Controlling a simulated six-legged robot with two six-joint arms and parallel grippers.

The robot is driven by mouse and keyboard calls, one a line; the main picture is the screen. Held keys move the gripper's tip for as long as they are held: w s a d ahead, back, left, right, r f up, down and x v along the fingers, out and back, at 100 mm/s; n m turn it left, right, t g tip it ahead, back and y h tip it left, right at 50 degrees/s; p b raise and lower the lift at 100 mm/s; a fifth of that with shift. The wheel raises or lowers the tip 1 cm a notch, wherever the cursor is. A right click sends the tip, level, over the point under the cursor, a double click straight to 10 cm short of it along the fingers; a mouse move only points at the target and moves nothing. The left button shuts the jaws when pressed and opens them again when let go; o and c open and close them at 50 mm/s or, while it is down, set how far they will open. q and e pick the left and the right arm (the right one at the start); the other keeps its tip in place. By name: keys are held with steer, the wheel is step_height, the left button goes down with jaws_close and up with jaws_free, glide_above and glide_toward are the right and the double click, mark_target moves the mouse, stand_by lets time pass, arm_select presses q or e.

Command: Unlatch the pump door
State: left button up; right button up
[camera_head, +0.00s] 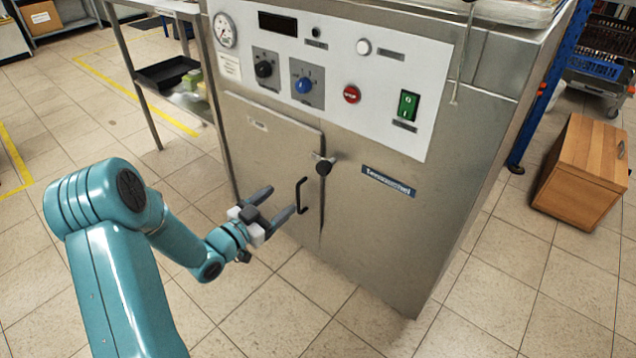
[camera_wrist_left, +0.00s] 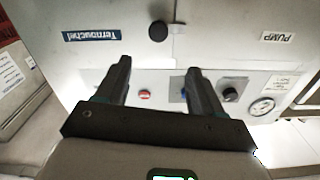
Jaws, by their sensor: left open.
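The pump door (camera_head: 265,150) is the steel panel at the lower left of the machine; it looks closed. It carries a small label, which reads PUMP in the left wrist view (camera_wrist_left: 279,37). A black latch knob (camera_head: 323,167) sits at the door's right edge. It also shows in the left wrist view (camera_wrist_left: 158,31), beyond and between my fingers. A black bar handle (camera_head: 301,195) stands on the door below the knob. My left gripper (camera_head: 279,203) is open and empty in front of the door, left of the handle and apart from the knob. My right gripper is out of view.
The steel machine (camera_head: 390,240) has a white control panel (camera_head: 345,70) above the door. A shelf table (camera_head: 145,100) stands at the left. A wooden cabinet (camera_head: 580,170) stands at the right. The tiled floor in front is clear.

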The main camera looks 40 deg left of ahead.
mark_target(321, 170)
arm_select(q)
steer(key=w+b, duration=0.1)
steer(key=w, duration=0.4)
steer(key=w+d+b, duration=0.1)
steer(key=w, duration=0.4)
steer(key=w+b, duration=0.1)
steer(key=w, duration=0.4)
steer(key=shift+d, duration=0.25)
steer(key=c, duration=1.1)
